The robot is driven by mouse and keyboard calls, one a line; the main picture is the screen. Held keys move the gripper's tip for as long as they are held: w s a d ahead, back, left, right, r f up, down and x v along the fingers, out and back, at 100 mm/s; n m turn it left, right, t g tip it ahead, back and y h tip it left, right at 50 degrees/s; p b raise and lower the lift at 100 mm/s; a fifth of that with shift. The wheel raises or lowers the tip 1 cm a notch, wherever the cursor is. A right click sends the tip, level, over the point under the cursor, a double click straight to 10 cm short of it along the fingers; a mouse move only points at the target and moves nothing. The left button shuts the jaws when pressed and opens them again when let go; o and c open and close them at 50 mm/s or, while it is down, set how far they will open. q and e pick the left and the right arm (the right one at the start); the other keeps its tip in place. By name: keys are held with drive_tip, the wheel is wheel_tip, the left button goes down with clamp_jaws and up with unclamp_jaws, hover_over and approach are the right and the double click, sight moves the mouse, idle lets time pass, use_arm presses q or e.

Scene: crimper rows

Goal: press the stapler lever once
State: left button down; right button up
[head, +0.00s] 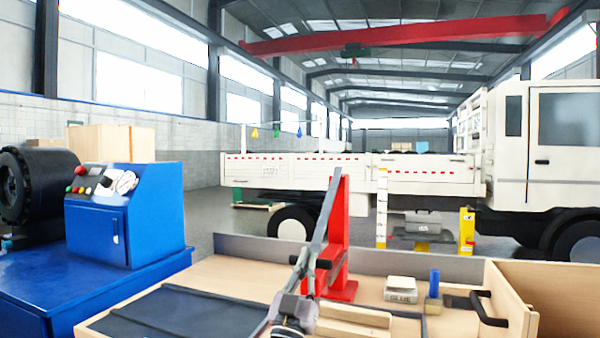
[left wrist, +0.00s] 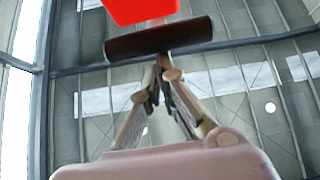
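The stapler is a tall red stand (head: 338,225) with a red base on the wooden bench. A long grey bar (head: 322,225) slants up along its front, and a short black handle (head: 323,264) shows low beside it. My left gripper (head: 302,262) reaches up from the bottom, close to the stand's left side. In the left wrist view its fingers (left wrist: 164,68) converge to shut tips just below a dark round handle (left wrist: 160,40), with a red part (left wrist: 140,8) above. I cannot tell whether the tips touch the handle. My right gripper is not in view.
The bench (head: 225,275) has a grey back rail and a dark mat (head: 170,315) on the left. A blue machine (head: 125,225) stands left.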

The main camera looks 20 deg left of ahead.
use_arm(q)
drive_tip(key=shift+w+f, duration=0.25)
drive_tip(key=shift+f, duration=0.5)
drive_tip(key=s, duration=1.3)
drive_tip(key=shift+s+a+r, duration=0.2)
drive_tip(key=shift+r, duration=0.1)
